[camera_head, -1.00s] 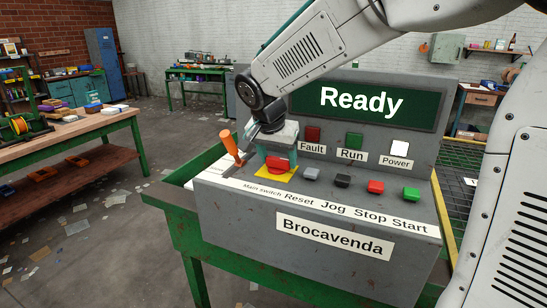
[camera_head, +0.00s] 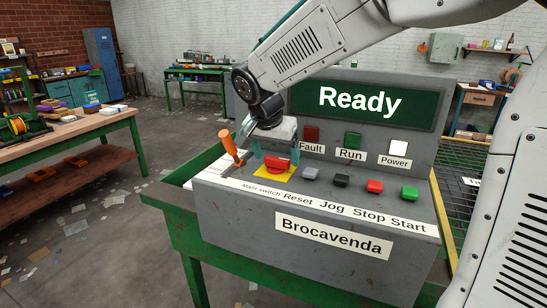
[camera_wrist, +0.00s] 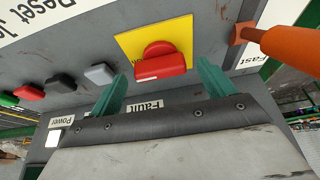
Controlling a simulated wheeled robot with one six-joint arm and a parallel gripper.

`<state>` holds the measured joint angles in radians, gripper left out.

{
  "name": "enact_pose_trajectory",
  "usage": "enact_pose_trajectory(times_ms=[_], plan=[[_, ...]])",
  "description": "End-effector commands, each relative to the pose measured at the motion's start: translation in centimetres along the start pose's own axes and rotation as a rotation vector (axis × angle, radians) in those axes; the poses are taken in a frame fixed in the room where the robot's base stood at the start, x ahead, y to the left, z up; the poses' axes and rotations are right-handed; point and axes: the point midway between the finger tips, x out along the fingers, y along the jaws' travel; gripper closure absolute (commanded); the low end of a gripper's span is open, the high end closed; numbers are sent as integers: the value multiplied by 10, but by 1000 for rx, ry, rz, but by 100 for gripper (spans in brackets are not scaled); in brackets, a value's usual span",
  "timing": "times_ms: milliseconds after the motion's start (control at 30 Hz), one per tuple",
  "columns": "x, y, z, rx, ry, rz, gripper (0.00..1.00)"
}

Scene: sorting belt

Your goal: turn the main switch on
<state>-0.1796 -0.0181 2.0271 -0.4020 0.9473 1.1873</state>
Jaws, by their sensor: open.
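The main switch (camera_head: 277,164) is a red rotary knob on a yellow plate at the left of the grey control panel (camera_head: 222,200). It also shows in the wrist view (camera_wrist: 160,62), with its red grip bar lying roughly along the picture's width. My gripper (camera_head: 274,158) is just behind and above the switch. Its two teal fingers are open in the wrist view (camera_wrist: 160,88), with tips on either side of the switch's near edge and nothing between them. The panel's display (camera_head: 362,102) reads "Ready" and the Power lamp (camera_head: 398,148) is lit white.
An orange-handled lever (camera_head: 229,146) stands close to the left of the switch. Grey Reset (camera_head: 311,173), black Jog (camera_head: 342,180), red Stop (camera_head: 375,187) and green Start (camera_head: 410,193) buttons run to its right. The panel stands on a green table (camera_head: 178,195).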

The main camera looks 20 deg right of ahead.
Motion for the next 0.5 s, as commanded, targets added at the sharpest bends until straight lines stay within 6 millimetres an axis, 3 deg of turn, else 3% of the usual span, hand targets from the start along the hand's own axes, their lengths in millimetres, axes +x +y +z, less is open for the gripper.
enact_pose_trajectory(times_ms=[300, 500], plan=[[-53, -1, 0, 0, 1, -2, 18], [-66, 0, 1, -1, -1, 0, 18]])
